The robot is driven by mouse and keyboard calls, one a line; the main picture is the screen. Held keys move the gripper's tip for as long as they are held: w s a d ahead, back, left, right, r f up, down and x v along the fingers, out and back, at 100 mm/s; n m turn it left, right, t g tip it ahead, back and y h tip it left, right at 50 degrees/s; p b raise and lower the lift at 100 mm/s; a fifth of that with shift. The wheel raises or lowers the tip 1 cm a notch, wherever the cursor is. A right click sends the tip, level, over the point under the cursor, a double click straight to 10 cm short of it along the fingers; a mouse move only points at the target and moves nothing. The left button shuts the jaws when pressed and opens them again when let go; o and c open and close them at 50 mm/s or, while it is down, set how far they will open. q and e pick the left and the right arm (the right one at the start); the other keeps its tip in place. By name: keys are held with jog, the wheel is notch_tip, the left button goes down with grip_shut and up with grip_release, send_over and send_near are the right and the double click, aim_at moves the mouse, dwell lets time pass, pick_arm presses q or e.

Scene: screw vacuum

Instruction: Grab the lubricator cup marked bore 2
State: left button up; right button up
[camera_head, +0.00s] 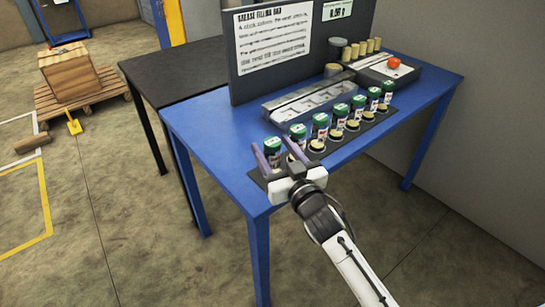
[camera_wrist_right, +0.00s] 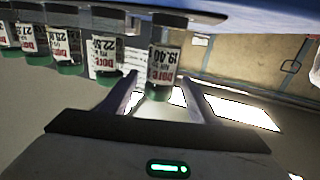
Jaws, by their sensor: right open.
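A row of several clear lubricator cups with green lids and white-and-red labels stands on a dark strip (camera_head: 376,122) on the blue table. The nearest cup (camera_head: 272,146) is at the row's left end. In the right wrist view, a cup (camera_wrist_right: 166,52) with a label like "bore 19.4" appears between the fingertips, with a cup (camera_wrist_right: 106,46) reading about "22.5" left of it. I cannot tell which is marked bore 2. My right gripper (camera_head: 275,152) is open at the row's near end, its fingers either side of the nearest cup; contact is unclear. My left gripper is out of view.
Small round pale-topped pieces stand before the cups, such as one (camera_head: 317,146). A grey slotted tray (camera_head: 308,100) lies behind them. A dark upright board (camera_head: 305,55) with a sign stands behind. A red round object (camera_head: 394,63) sits on a dark box at the far right.

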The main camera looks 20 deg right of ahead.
jog(key=shift+w, duration=0.5)
jog(key=c, duration=1.2)
jog(key=shift+o, duration=0.2)
jog(key=shift+r, duration=0.1)
